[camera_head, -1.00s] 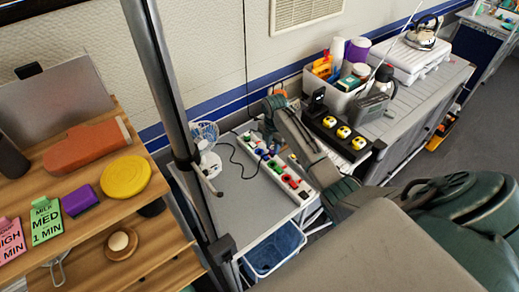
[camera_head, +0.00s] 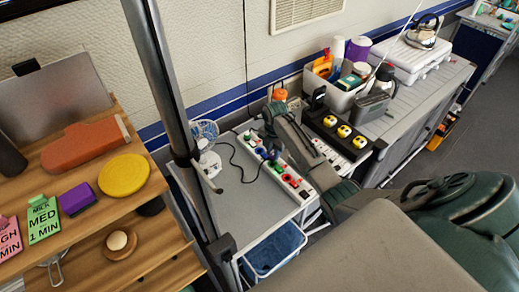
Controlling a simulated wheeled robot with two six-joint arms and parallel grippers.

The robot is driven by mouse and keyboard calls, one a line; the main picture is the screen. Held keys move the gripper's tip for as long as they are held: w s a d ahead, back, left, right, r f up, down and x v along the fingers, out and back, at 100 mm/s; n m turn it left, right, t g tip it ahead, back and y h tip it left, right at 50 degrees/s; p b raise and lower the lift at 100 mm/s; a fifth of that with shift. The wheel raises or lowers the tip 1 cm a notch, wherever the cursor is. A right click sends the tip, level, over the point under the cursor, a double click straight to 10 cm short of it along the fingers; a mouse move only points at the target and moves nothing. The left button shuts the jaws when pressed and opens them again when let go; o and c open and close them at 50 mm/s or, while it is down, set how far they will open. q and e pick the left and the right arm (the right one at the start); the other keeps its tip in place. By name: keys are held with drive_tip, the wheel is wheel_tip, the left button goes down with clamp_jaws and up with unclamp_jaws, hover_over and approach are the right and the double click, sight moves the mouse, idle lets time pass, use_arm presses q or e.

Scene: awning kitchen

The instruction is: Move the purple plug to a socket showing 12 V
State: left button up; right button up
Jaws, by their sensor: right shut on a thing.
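A long white power strip (camera_head: 304,191) lies on the grey side table, with several coloured plugs or sockets along it. Green (camera_head: 250,138) and blue (camera_head: 262,152) pieces show at its far end, and green and red ones (camera_head: 290,180) at its near end. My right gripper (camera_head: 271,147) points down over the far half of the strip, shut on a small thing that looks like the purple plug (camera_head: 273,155). The arm and fingers cover most of it, and I cannot tell whether it touches a socket. Voltage markings are too small to read. My left gripper is not in view.
A small white fan (camera_head: 205,150) with a black cable stands left of the strip. A black box with yellow knobs (camera_head: 343,131) lies to the right, before a white bin (camera_head: 345,98). A metal pole (camera_head: 172,80) rises at left. The table's front left is clear.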

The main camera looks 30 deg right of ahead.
sight(273, 153)
drive_tip(key=shift+f+b, duration=0.3)
drive_tip(key=shift+f, duration=1.3)
idle(1.9)
drive_tip(key=o, duration=1.1)
drive_tip(key=shift+c, duration=0.2)
drive_tip(key=shift+o, duration=0.4)
drive_tip(key=shift+o, duration=0.8)
drive_tip(key=shift+r, duration=0.15)
drive_tip(key=shift+r+p, duration=0.75)
drive_tip(key=shift+r, duration=2.6)
drive_tip(key=shift+s, duration=0.1)
